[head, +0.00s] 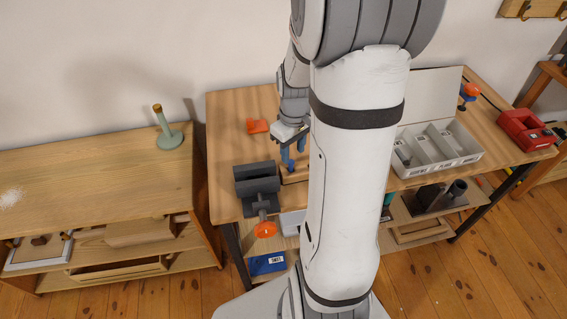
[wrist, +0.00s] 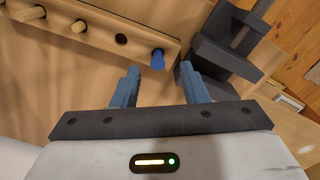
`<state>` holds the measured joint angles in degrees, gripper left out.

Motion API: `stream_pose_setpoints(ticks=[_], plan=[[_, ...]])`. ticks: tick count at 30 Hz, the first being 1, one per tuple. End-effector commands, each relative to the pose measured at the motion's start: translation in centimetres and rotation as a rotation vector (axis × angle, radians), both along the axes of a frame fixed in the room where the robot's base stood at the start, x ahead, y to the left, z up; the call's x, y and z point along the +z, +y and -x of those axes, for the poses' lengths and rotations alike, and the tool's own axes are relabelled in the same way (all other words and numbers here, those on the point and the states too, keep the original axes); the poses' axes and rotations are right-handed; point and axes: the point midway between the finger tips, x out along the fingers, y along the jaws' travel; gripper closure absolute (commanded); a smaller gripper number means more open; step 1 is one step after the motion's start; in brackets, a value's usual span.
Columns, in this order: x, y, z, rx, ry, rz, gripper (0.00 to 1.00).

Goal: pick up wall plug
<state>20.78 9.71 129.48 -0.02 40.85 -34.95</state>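The wall plug (wrist: 157,59) is a small blue peg in the wrist view. It stands at the right end of a wooden strip (wrist: 100,31), which also holds several wooden dowels and has an empty hole beside the plug. My gripper (wrist: 162,75) has two blue fingers, spread apart with nothing between them. The plug shows just beyond the gap between the fingertips, apart from them. In the head view my gripper (head: 292,155) points down over the bench beside the vise; I cannot make out the plug there.
A dark grey vise (wrist: 222,50) stands close to the right finger; it also shows in the head view (head: 257,180). On the bench (head: 228,115) are an orange object (head: 257,126), a white compartment box (head: 465,153) and a red device (head: 524,130). A low shelf unit (head: 80,180) stands left.

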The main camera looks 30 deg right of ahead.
Motion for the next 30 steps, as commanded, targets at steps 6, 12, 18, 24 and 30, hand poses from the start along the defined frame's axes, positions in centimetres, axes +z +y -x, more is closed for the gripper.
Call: stream_pose_setpoints(ticks=[6,12,18,24,30], plan=[[-2.2,-0.1,-0.9,-0.001,0.003,-0.001,0.60],[-4.7,-0.2,-1.5,-0.003,0.002,-0.001,0.60],[-5.5,-0.2,-1.5,-0.003,-0.001,0.000,0.60],[-5.4,-0.2,-1.5,-0.003,-0.001,0.000,0.65],[-5.4,-0.2,-1.5,-0.004,-0.001,0.000,0.81]])
